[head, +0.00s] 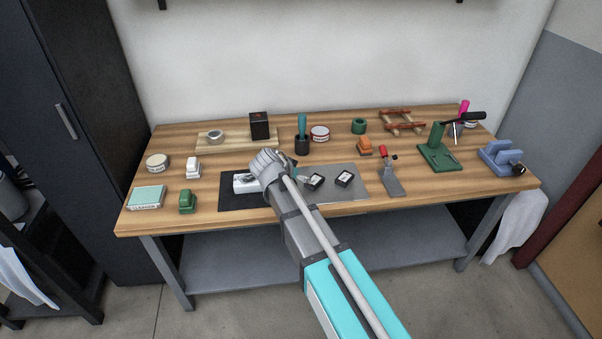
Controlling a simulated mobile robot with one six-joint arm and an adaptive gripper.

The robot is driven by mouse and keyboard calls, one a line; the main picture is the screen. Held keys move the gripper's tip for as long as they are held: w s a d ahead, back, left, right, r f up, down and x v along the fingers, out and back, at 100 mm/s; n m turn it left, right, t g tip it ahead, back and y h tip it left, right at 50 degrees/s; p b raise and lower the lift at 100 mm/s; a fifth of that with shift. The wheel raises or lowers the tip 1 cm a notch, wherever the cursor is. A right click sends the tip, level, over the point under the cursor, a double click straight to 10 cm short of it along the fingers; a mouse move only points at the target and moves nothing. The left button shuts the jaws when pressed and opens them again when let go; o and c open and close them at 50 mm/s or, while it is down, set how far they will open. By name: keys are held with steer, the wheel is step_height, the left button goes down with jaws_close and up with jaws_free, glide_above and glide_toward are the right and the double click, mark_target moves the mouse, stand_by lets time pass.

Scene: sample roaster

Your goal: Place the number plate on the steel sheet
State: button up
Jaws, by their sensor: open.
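The steel sheet (345,193) is a flat grey sheet in the middle front of the wooden bench. I cannot tell for sure whether either is the number plate; any marking is too small to read. I see nothing held between the fingers.
A black mat (232,200) with a pale grey block (245,183) adjoins the sheet's left side. A green press (437,155) and blue device (502,158) stand farther right.

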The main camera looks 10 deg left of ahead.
steer(key=shift+s, duration=0.1)
stand_by(0.8)
steer(key=s+d+f+n+g+y, duration=0.1)
steer(key=s+d+n+g, duration=0.1)
steer(key=s+d, duration=0.4)
steer(key=s+d+f+n+g+y, duration=0.2)
steer(key=s+d, duration=0.4)
steer(key=d, duration=0.7)
steer(key=s+d+f+n+g+y, duration=0.1)
steer(key=s+d+f+g, duration=0.1)
steer(key=s+d, duration=0.4)
steer(key=d+g, duration=0.1)
steer(key=d, duration=0.2)
steer(key=shift+d+f+n+g, duration=0.2)
steer(key=shift+d+n+g, duration=0.1)
steer(key=shift+n+g, duration=0.1)
step_height(320, 180, up, 15)
steer(key=p, duration=1.5)
steer(key=shift+r, duration=0.2)
